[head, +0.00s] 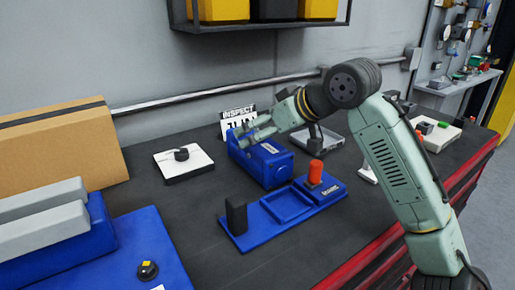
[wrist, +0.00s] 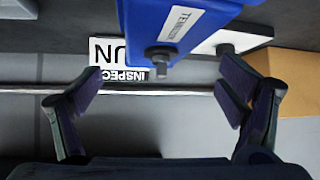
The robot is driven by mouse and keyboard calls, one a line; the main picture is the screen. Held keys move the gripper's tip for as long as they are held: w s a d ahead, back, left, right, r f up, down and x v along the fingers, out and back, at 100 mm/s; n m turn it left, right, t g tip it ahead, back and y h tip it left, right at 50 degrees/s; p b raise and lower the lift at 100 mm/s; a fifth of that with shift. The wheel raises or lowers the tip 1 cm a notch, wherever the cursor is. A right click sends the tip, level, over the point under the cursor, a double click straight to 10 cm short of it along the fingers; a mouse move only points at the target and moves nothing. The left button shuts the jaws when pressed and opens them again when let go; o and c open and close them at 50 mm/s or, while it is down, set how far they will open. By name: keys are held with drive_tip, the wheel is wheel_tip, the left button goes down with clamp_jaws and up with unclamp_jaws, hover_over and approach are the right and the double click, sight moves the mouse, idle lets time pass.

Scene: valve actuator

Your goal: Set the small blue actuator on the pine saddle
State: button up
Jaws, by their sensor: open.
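A blue box-shaped body with a pale label, which looks like the small blue actuator (head: 268,168), stands on the dark bench in the middle of the head view. In the wrist view the blue body (wrist: 178,25) shows at top centre, with a dark stem (wrist: 162,57) on it. My gripper (head: 256,130) is at the top of the blue body in the head view. In the wrist view my gripper (wrist: 160,88) has its fingers wide apart, with nothing clasped between them. I cannot make out a pine saddle with certainty.
A blue tray (head: 288,222) with a black block and an orange-red knob lies in front. A white plate (head: 195,170) with a dark knob is left. A brown block (head: 62,150) and a blue fixture (head: 110,245) with grey bars stand further left. An INSPECT sign (head: 232,120) is behind.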

drive_tip(key=shift+x, duration=1)
drive_tip(key=c, duration=1.2)
drive_tip(key=shift+f, duration=0.1)
clamp_jaws()
